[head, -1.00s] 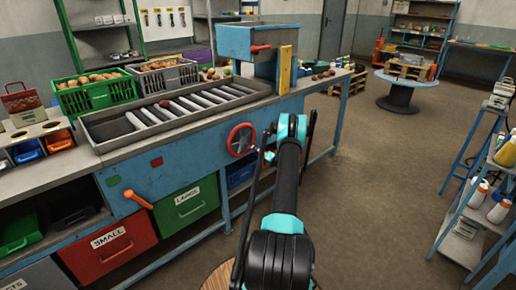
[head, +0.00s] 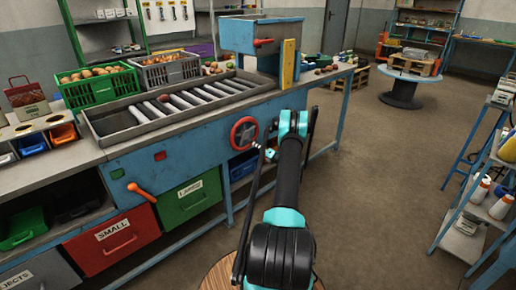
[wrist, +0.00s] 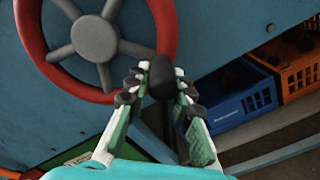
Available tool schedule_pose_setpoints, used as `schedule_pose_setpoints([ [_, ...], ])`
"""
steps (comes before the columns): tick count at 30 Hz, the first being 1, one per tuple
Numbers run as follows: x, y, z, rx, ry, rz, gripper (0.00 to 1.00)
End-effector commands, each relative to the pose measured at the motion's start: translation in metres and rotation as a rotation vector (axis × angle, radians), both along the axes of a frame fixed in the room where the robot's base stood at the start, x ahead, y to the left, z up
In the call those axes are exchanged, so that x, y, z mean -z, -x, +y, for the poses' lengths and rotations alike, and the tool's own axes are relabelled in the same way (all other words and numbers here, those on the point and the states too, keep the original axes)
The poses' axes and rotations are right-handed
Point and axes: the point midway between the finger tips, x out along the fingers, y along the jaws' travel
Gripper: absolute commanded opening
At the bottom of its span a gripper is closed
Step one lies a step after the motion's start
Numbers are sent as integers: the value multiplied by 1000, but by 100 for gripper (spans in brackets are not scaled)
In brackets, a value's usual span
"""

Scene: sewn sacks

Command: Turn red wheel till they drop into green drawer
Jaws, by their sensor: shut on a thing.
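The red wheel (head: 243,133) is on the front of the blue bench; its grey hub and spokes show in the wrist view (wrist: 95,38). A dark knob (wrist: 161,78) at the rim's lower right is between my gripper's fingers. My gripper (wrist: 160,88) is shut on this knob; in the head view it is small beside the wheel. The green drawer (head: 186,208), labelled LARGE, is below and left of the wheel and looks closed. A reddish round item (head: 164,98) lies on the grey rollers (head: 190,102) above.
A red drawer (head: 112,245), labelled SMALL, and an orange lever (head: 142,191) are left of the green drawer. Crates of round produce (head: 98,88) stand behind the rollers. A blue bin (wrist: 235,100) is right of the wheel. The floor at the right (head: 390,180) is clear.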

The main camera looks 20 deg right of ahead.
Motion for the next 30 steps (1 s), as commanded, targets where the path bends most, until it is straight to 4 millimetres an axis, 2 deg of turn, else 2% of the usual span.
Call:
schedule_pose_setpoints([
  [29,-3,-1,6,-13,-4,-3,0],
  [30,-3,-1,6,-13,-4,-3,24],
])
